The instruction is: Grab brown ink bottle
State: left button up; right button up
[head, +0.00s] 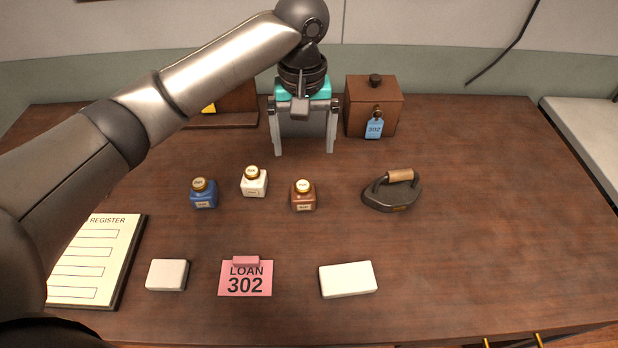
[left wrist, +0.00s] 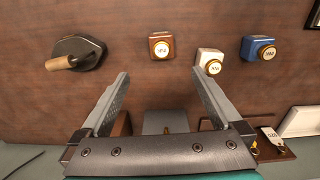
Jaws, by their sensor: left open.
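The brown ink bottle (head: 303,196) stands upright on the wooden table, with a gold cap and a pale label. It also shows in the left wrist view (left wrist: 161,45), ahead of the fingers and apart from them. A white ink bottle (head: 254,182) and a blue ink bottle (head: 203,193) stand to its left in the head view. My left gripper (head: 305,152) is open and empty, with its fingers pointing down behind the bottles, toward the back of the table. The left wrist view shows its two spread fingers (left wrist: 160,88). My right gripper does not show.
A dark iron (head: 392,192) with a wooden handle sits right of the brown bottle. A brown box (head: 374,104) with a blue 302 tag stands close right of my gripper. A pink loan card (head: 246,278), two white blocks and a register (head: 98,258) lie in front.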

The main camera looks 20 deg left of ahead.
pick_arm(q)
jog(key=b, duration=0.1)
send_over(303, 184)
jog(key=f, duration=0.5)
jog(key=shift+s+d, duration=0.1)
jog(key=shift+s, duration=0.1)
notch_tip(303, 184, down, 4)
jog(key=shift+f+b, duration=0.1)
jog(key=shift+b, duration=0.35)
jog(key=shift+w+f, duration=0.1)
jog(key=shift+f, duration=0.3)
notch_tip(303, 184, down, 5)
jog(key=shift+r+b, duration=0.1)
jog(key=shift+b, duration=0.7)
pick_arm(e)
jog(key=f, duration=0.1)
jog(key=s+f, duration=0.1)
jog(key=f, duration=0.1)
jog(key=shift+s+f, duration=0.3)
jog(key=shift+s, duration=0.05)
pick_arm(q)
jog(key=shift+c, duration=0.2)
grip_shut()
